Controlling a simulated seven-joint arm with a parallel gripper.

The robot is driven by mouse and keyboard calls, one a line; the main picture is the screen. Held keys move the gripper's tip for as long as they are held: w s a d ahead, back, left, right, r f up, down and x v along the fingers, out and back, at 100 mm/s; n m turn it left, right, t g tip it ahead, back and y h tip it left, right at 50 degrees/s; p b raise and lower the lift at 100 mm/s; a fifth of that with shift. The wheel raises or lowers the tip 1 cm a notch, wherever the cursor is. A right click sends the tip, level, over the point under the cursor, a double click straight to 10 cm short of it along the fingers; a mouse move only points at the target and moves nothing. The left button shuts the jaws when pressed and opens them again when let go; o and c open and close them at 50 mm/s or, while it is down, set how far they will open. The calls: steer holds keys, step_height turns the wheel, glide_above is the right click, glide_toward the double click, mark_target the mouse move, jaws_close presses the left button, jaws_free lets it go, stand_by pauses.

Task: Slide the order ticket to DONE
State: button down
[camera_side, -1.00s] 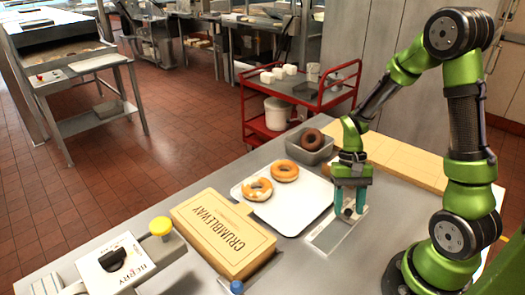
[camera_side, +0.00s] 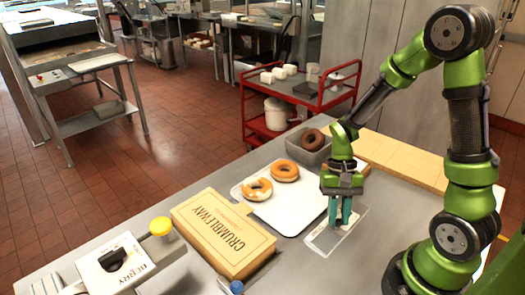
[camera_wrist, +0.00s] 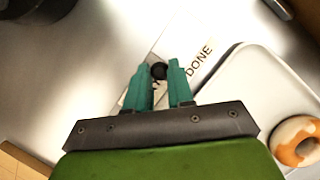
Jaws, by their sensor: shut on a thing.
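My gripper (camera_side: 341,222) is low over the flat grey strip (camera_side: 322,243) on the steel table, fingers pointing down. In the wrist view its teal fingers (camera_wrist: 160,78) are shut on a small round black knob (camera_wrist: 158,71). The word DONE (camera_wrist: 200,58) is printed on the pale strip, just ahead and to the right of the fingers, apart from the knob. The order ticket under the knob is mostly hidden by the fingers, and I cannot make out its edges.
A white tray (camera_side: 290,222) with two glazed doughnuts (camera_side: 271,182) lies left of the strip. A CRUMBLEWAY box (camera_side: 222,235) stands further left. A grey bin with a chocolate doughnut (camera_side: 312,139) is behind. Bare table lies in front of the strip.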

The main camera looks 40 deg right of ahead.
steer(key=a, duration=0.7)
steer(key=shift+w, duration=0.1)
steer(key=c, duration=1)
jaws_free()
steer(key=shift+d, duration=0.1)
steer(key=v, duration=1.7)
